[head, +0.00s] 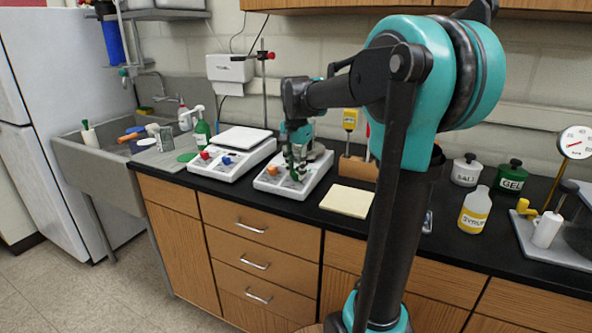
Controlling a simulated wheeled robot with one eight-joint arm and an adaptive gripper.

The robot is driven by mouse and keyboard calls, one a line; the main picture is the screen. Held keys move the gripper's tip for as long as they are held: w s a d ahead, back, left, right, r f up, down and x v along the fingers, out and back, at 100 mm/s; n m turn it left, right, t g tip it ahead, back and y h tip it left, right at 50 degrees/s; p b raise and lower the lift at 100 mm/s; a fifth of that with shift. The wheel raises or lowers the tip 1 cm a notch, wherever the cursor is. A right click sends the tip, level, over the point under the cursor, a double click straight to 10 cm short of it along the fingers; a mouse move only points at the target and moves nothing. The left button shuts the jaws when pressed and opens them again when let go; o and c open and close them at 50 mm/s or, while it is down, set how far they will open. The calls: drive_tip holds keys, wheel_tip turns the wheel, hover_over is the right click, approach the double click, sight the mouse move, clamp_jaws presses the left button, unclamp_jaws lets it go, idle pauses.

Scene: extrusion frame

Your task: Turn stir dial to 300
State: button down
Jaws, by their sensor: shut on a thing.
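A white stirrer unit (262,186) stands on the black bench, left of centre. An orange dial (271,170) shows on the left of its sloped front panel. My gripper (297,173) reaches down over the right part of that panel, fingers pointing down. It is shut on a dial there, which the fingers mostly hide. The orange dial is just left of the fingers, apart from them. The scale markings and any reading are too small to make out.
A second white unit (222,172) with red and blue knobs stands close to the left. A cream pad (347,201) lies to the right, with a wooden rack (355,167) behind it. A stand rod (265,95) rises behind. A syrup bottle (475,212) stands farther right.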

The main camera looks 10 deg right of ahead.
sight(297, 173)
drive_tip(key=shift+m, duration=0.5)
drive_tip(key=c, duration=1.3)
unclamp_jaws()
drive_tip(key=shift+o, duration=0.2)
wheel_tip(297, 173, up, 12)
drive_tip(key=shift+s, duration=0.45)
